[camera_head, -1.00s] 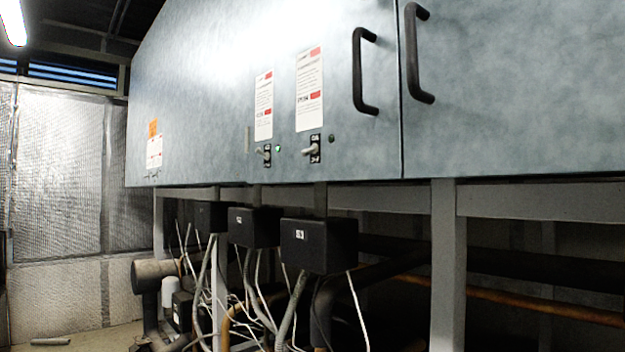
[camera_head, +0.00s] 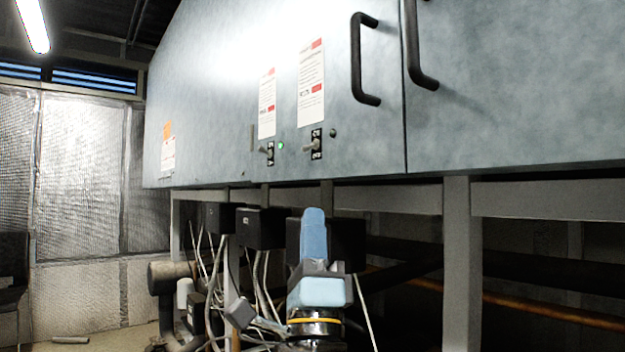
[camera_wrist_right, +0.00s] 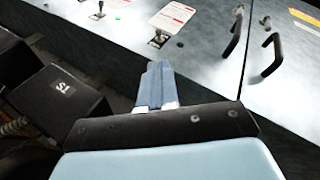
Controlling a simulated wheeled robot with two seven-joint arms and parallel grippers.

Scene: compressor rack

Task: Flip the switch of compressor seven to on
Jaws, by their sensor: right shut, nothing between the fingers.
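Two toggle switches sit low on the grey cabinet. The right switch (camera_head: 314,145) has a black plate and a dark indicator (camera_head: 333,133) beside it. The left switch (camera_head: 265,153) has a lit green light (camera_head: 281,146) beside it. I cannot read which one is compressor seven, and the lever positions are too small to tell. My right gripper (camera_head: 313,215) is shut and empty, pointing up below the right switch and apart from it. In the right wrist view the gripper (camera_wrist_right: 155,75) lies below the right switch (camera_wrist_right: 158,39). My left gripper is out of view.
Black boxes (camera_head: 258,228) with cables hang under the cabinet, one partly hidden behind my right gripper. Black handles (camera_head: 368,60) stick out from the cabinet doors to the right. A grey post (camera_head: 461,260) stands right of the gripper. The cabinet front around the switches is clear.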

